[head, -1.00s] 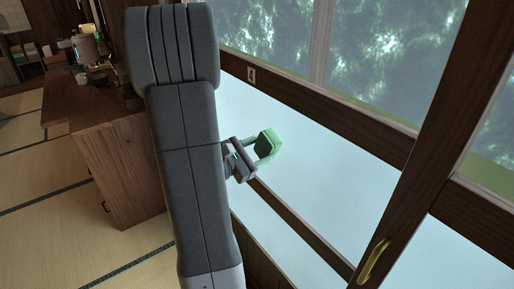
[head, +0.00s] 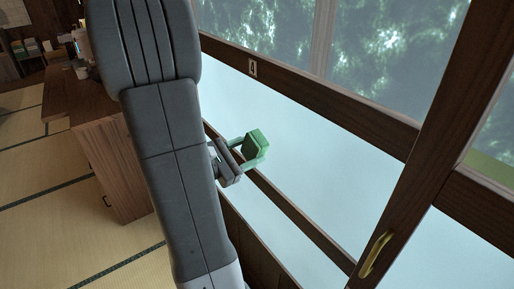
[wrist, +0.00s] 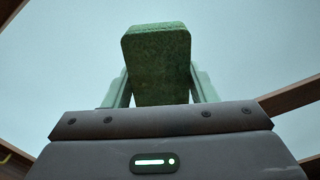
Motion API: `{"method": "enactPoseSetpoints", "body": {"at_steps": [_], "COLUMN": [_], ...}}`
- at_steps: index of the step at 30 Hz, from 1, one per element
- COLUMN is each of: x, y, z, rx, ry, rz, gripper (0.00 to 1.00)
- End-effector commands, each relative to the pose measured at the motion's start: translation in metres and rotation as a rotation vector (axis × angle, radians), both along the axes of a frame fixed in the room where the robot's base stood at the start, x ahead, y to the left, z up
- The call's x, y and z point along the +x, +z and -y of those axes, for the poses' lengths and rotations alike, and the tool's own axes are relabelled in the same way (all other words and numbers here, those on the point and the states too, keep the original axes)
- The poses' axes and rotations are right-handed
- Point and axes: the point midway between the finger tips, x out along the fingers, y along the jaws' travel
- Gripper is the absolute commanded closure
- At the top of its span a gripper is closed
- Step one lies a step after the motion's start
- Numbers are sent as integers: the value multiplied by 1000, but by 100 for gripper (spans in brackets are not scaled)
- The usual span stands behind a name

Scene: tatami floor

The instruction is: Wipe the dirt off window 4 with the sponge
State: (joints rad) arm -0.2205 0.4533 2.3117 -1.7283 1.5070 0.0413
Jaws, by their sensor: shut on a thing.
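The green sponge (head: 256,143) is held in my gripper (head: 248,152), in front of the pale lower panes by the dark wood frame. In the wrist view the sponge (wrist: 157,62) stands up between the two green fingers, which are shut on it. I cannot tell whether the sponge touches the glass. A small plate marked 4 (head: 253,67) sits on the wooden rail under the upper pane of window 4 (head: 265,30). I see no clear dirt on this pane. My arm hides the left part of the window.
A brass handle (head: 375,254) is on the dark post at the right. Beyond it, another pane (head: 492,120) has a yellow-green strip along its bottom. A wooden cabinet (head: 118,165) stands at the left on tatami (head: 40,190). Open floor lies in front of it.

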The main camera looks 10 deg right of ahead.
Motion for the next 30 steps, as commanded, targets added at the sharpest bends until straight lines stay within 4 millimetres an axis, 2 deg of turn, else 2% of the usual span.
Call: {"method": "enactPoseSetpoints", "body": {"at_steps": [3,14,22,30], "x": [-3,-4,-12,-15], "y": [0,0,0,0], "z": [-7,-9,-31,-35], "rx": [-1,-1,-1,0], "ry": [1,1,4,0], "rz": [-1,-1,0,-1], "gripper": [67,67,67,67]}}
